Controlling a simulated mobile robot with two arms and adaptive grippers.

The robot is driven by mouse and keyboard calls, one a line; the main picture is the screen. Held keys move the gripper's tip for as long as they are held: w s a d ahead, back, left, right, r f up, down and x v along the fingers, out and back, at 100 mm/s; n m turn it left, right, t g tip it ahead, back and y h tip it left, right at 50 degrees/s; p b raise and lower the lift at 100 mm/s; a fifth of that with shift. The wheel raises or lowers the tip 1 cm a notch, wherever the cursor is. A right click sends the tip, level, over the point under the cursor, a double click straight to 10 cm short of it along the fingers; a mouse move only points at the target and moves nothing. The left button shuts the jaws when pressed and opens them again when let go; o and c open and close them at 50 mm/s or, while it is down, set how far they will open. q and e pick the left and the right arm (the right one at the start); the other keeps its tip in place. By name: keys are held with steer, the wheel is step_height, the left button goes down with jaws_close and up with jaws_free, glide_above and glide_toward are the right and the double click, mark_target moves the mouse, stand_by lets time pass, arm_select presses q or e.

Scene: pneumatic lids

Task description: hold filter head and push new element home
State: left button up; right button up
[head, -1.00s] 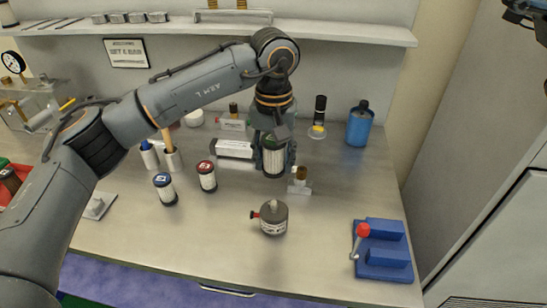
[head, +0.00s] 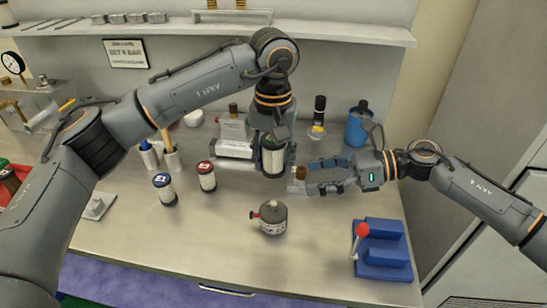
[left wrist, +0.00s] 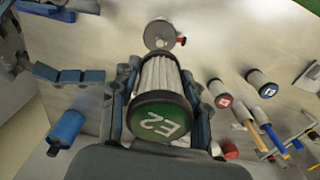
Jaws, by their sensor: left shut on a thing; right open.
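My left gripper (head: 273,170) is shut on a white pleated filter element (head: 273,157) with dark end caps. In the left wrist view its green end, marked E2 (left wrist: 160,122), faces the camera between the fingers. It is held above the bench. A grey round body with a top stub and a red side knob (head: 270,218), which looks like the filter head, stands on the bench nearer the front, apart from the element. My right gripper (head: 312,176) is open and points left, close to a brass-topped fitting (head: 301,172). It also shows in the left wrist view (left wrist: 62,76).
Two capped elements, red (head: 206,177) and blue (head: 164,188), stand to the left. A blue vice (head: 383,252) with a red-knobbed handle sits front right. A blue bottle (head: 358,128) and a black-topped bottle (head: 319,112) stand behind.

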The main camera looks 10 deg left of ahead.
mark_target(273, 217)
steer(key=f+n+h, duration=0.1)
steer(key=f, duration=0.2)
steer(key=a+f+n+h, duration=0.1)
steer(key=f, duration=0.3)
steer(key=f+n+h, duration=0.1)
steer(key=f, duration=0.3)
steer(key=shift+w+a, duration=0.15)
steer(key=shift+w, duration=0.05)
steer(key=shift+a+f, duration=0.45)
steer(key=shift+t, duration=0.3)
steer(key=shift+x, duration=3.9)
arm_select(q)
steer(key=shift+f+b, duration=0.65)
arm_select(e)
steer(key=shift+s, duration=0.1)
steer(key=c, duration=1.1)
arm_select(q)
steer(key=shift+f, duration=0.15)
arm_select(e)
steer(key=shift+d+f, duration=0.1)
steer(key=shift+f, duration=0.05)
